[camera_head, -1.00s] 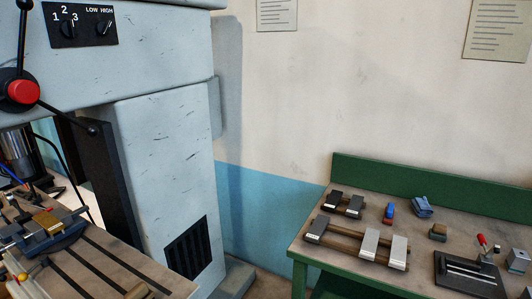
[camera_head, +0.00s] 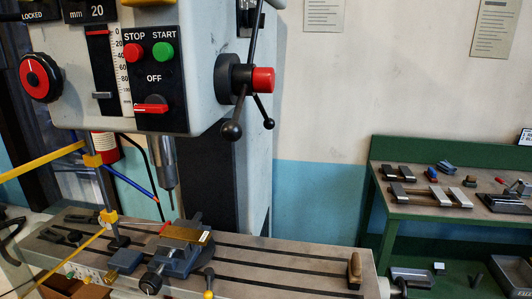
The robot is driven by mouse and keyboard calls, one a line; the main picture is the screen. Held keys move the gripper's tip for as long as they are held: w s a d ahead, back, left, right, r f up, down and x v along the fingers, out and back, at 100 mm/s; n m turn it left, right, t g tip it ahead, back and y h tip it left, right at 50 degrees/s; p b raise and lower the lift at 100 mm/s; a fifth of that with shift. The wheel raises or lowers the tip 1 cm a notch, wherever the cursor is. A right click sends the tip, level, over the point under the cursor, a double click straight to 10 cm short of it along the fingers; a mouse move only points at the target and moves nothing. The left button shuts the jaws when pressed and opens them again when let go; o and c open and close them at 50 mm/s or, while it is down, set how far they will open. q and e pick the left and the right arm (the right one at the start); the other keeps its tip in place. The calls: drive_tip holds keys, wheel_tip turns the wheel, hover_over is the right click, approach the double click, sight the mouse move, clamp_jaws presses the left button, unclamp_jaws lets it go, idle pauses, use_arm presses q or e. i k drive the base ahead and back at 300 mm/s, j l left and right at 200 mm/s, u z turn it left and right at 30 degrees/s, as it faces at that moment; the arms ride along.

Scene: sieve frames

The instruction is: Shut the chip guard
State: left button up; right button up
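The chip guard (camera_head: 45,161) appears to be the yellow-edged frame at the left of the head view. Its upper and lower yellow bars run from yellow clamps on an upright post (camera_head: 106,190) out to the left, beyond the picture edge. It stands swung out to the side, away from the drill spindle (camera_head: 167,165). Whether a clear pane fills the frame is hard to tell. Neither of my grippers can be made out in the head view.
A vise (camera_head: 178,255) sits on the slotted machine table (camera_head: 290,262) below the spindle. The control panel (camera_head: 160,80) and the feed handle (camera_head: 245,80) project above. A wooden-handled brush (camera_head: 354,268) stands on the table's right end. A green workbench (camera_head: 400,211) with tools stands at right.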

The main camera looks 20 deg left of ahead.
sight(95, 161)
drive_tip(key=j, duration=0.6)
drive_tip(key=k+j+z, duration=0.1)
drive_tip(key=j, duration=0.5)
drive_tip(key=k+j, duration=0.1)
drive_tip(key=j, duration=0.45)
drive_tip(key=j+z, duration=0.1)
drive_tip(key=j, duration=0.5)
drive_tip(key=k+j, duration=0.15)
drive_tip(key=j, duration=0.45)
drive_tip(key=k+j+z, duration=0.1)
drive_tip(key=j, duration=0.45)
